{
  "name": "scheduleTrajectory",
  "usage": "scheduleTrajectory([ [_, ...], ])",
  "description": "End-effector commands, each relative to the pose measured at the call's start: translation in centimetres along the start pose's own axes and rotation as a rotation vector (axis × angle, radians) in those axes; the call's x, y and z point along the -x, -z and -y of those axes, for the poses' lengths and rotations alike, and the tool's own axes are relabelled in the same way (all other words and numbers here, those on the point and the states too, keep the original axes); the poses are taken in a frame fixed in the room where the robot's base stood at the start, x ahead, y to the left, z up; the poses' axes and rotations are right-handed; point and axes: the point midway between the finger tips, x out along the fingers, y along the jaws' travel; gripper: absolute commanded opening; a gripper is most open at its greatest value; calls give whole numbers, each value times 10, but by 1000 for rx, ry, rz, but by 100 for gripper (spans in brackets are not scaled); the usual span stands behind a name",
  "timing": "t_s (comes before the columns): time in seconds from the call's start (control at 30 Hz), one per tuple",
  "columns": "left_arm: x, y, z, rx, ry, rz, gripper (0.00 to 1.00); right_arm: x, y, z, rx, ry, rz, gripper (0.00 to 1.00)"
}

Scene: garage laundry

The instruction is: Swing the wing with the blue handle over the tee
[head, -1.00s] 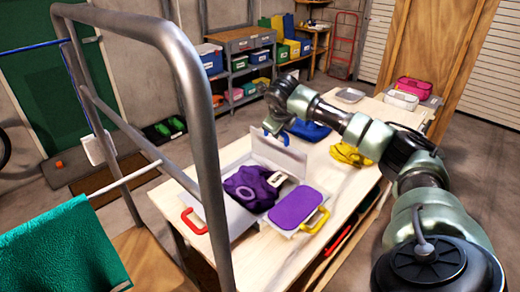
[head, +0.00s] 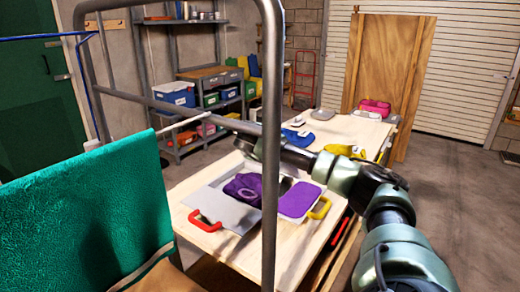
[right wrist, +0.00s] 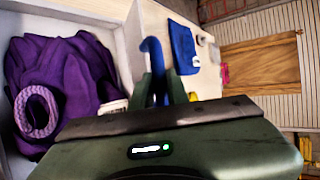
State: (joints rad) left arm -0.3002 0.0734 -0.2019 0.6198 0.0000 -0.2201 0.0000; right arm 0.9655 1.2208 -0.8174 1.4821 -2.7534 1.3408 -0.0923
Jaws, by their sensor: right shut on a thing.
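The purple tee (head: 243,187) lies bunched on the pale folding board, beside the grey wing (head: 226,212) with the red handle (head: 205,221). A flat purple piece (head: 298,200) lies on the wing with the yellow handle (head: 320,209). My right gripper (right wrist: 163,88) is shut on the blue handle (right wrist: 153,55) in the right wrist view, with the tee (right wrist: 60,80) to its left. In the head view the right gripper (head: 247,143) is at the board's far side, partly behind a metal rail. The blue-handled wing is mostly hidden there. My left gripper is out of view.
The metal rail (head: 271,120) of a rack stands close in front, with a teal cloth (head: 85,215) at left. Blue (head: 298,137) and yellow (head: 345,151) cloths lie farther back on the table. A shelf with bins (head: 215,95) stands behind.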

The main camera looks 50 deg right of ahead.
Motion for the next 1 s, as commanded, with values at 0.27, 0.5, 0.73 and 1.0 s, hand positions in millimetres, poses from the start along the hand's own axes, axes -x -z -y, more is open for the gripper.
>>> scheduleTrajectory([
  [0.27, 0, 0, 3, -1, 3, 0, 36, -2, 2, -4, 5, -4, -5, 0],
  [0.5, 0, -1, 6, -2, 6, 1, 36, -1, 1, -3, 3, -4, -4, 25],
  [0.73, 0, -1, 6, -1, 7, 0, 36, -1, 1, -2, 2, -2, -2, 25],
  [1.0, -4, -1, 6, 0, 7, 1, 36, 17, 0, -2, 2, -1, 2, 25],
])
